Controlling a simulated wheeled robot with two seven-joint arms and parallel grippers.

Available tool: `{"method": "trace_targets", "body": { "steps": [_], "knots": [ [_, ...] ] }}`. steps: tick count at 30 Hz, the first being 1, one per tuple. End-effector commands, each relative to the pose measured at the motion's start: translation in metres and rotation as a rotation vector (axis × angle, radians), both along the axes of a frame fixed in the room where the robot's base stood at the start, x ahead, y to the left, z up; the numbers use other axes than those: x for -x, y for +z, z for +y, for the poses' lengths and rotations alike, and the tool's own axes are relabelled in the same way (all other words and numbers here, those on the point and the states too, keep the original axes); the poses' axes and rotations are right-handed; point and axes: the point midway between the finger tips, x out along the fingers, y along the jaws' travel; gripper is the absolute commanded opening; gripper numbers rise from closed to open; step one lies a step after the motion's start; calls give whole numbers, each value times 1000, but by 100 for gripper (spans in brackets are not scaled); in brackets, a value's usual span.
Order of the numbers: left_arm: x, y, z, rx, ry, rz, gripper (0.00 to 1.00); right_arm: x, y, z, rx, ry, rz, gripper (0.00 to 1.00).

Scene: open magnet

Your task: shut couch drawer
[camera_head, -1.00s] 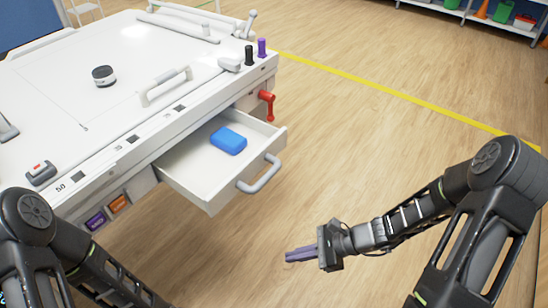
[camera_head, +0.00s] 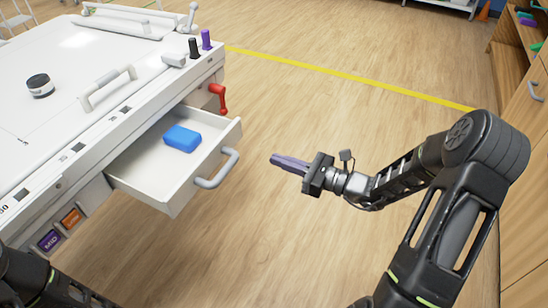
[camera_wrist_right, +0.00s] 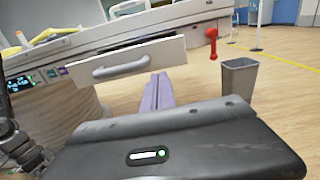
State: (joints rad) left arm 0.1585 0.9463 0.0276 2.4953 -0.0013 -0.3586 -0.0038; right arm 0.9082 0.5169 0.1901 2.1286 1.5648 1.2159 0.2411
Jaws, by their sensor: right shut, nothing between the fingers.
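The couch drawer (camera_head: 178,192) is pulled out from the side of the white couch (camera_head: 80,150) in the head view. It has a grey curved handle (camera_head: 217,169) on its front, and a blue block (camera_head: 182,138) lies inside. The drawer front (camera_wrist_right: 125,62) faces the right wrist camera. My right gripper (camera_head: 274,159) is shut and empty, to the right of the handle and apart from it. Its purple fingers (camera_wrist_right: 158,92) point toward the drawer front in the wrist view. Only part of my left arm shows at the lower left; its gripper is out of view.
A red lever (camera_head: 218,97) hangs on the couch side beyond the drawer. A grey bin (camera_wrist_right: 239,78) stands on the floor in the wrist view. A wooden cabinet (camera_head: 520,120) is at the far right. Open floor lies between drawer and right arm.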

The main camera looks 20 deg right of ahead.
Motion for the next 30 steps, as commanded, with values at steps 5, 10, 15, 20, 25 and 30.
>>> {"method": "trace_targets", "body": {
  "steps": [5,10,15,20,25,30],
  "knots": [
    [0,-3,0,0,0,0,78,-22,-1,20,-1,5,-2,0],
    [0,-6,0,0,0,0,78,-49,-1,42,-2,5,-1,0],
    [0,-9,0,0,0,0,78,-74,-1,63,-1,5,-2,0],
    [0,-11,0,0,0,0,78,-89,-1,75,0,3,0,0],
    [0,-11,0,0,0,0,78,-95,0,80,-1,1,1,0],
    [0,-11,0,0,0,0,78,-96,0,80,-1,1,1,0]
  ]
}}
